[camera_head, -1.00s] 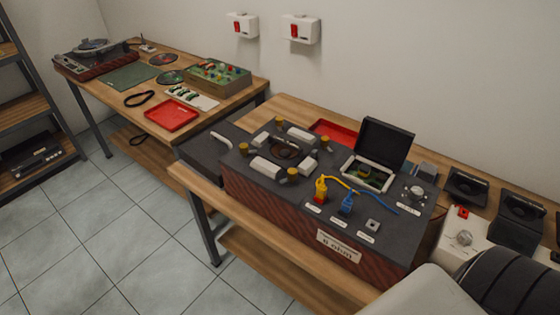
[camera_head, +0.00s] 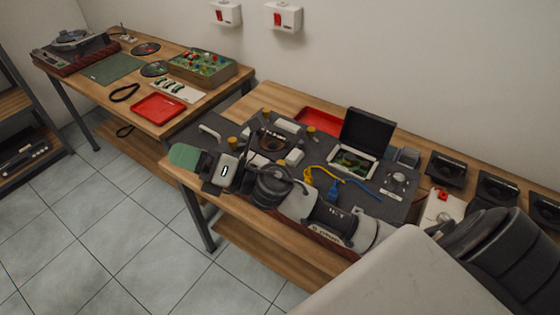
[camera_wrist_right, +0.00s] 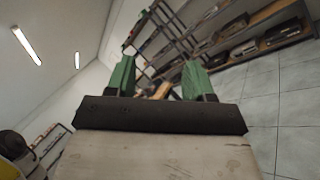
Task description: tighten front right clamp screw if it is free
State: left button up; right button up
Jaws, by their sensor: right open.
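My right gripper (camera_head: 184,157) is over the block's front left side, apart from the screws. In the right wrist view its two green fingers (camera_wrist_right: 160,80) stand apart with nothing between them. My left gripper is out of view.
An open black-lidded box (camera_head: 366,132) and yellow and blue cables (camera_head: 337,187) are on the block's right part. A red tray (camera_head: 318,121) lies behind it. Black units (camera_head: 446,169) line the right. Another bench (camera_head: 205,98) stands left, with tiled floor in front.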

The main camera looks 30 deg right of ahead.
notch_tip(320, 180, down, 2)
jog(key=a+n+g+y, duration=0.1)
jog(key=a+n+g, duration=0.1)
jog(key=n+g, duration=0.75)
jog(key=n+g+h, duration=0.6)
jog(key=n+h, duration=0.5)
jog(key=h, duration=0.6)
send_near(280, 163)
notch_tip(280, 163, down, 8)
jog(key=p, duration=0.2)
jog(key=shift+s+d+f+p, duration=0.1)
jog(key=shift+s+f+p, duration=0.1)
jog(key=shift+p, duration=0.15)
jog(key=shift+f, duration=0.75)
jog(key=c, duration=0.9)
